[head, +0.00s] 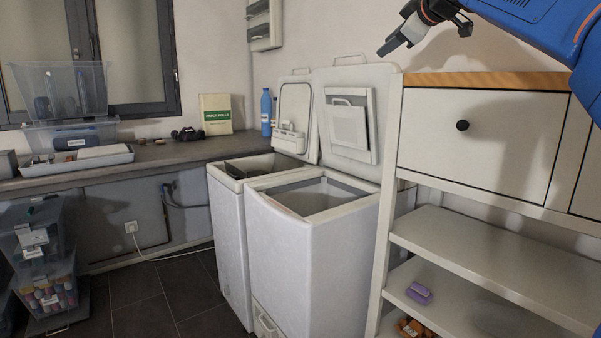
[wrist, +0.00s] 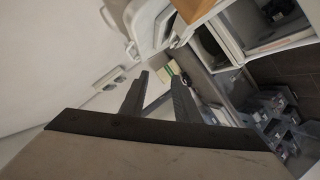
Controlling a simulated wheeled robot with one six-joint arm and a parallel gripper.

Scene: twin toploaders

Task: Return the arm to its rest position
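My gripper (head: 390,46) is raised at the top right in the head view, above and in front of the open lids of the two washers. My blue arm reaches in from the right edge. In the wrist view my gripper (wrist: 160,79) shows two dark fingers apart with nothing between them. The front toploader (head: 312,250) and the rear toploader (head: 228,238) stand side by side with their lids up. The inside of the front one shows only in part.
A white cabinet (head: 480,140) with a drawer and shelves stands at the right, close below my arm. A purple item (head: 419,293) lies on a shelf. A grey counter (head: 165,152) with bins, a book (head: 215,114) and a blue bottle (head: 266,111) runs along the left. Dark floor (head: 150,300) is free.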

